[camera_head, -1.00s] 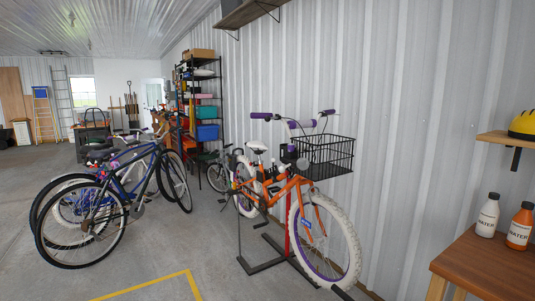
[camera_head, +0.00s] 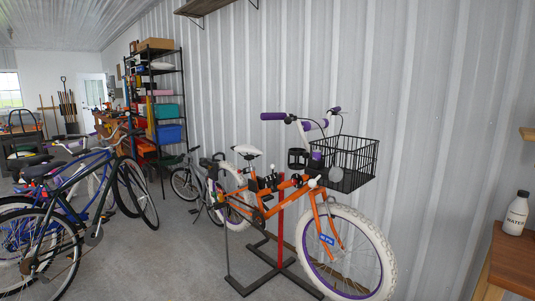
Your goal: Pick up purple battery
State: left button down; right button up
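No purple battery can be made out for certain. The orange bike (camera_head: 328,227) has purple handlebar grips (camera_head: 273,116) and a purple rim on its white-tyred front wheel. A small purple item (camera_head: 317,157) shows between the handlebar and the black wire basket (camera_head: 350,170); it is too small to identify. The bike stands upright at a red and black stand (camera_head: 280,240). Neither of my grippers is in view.
Dark bikes (camera_head: 60,205) stand at the left. A loaded black shelf rack (camera_head: 183,100) is against the corrugated wall. A wooden table (camera_head: 512,262) with a white water bottle (camera_head: 516,213) is at the right edge. Grey floor (camera_head: 170,255) lies open between the bikes.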

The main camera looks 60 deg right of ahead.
aim_at(316, 154)
jog(key=z, duration=0.2)
jog(key=i, duration=1.7)
jog(key=z, duration=1.7)
jog(key=i, duration=1.05)
jog(key=z, duration=1)
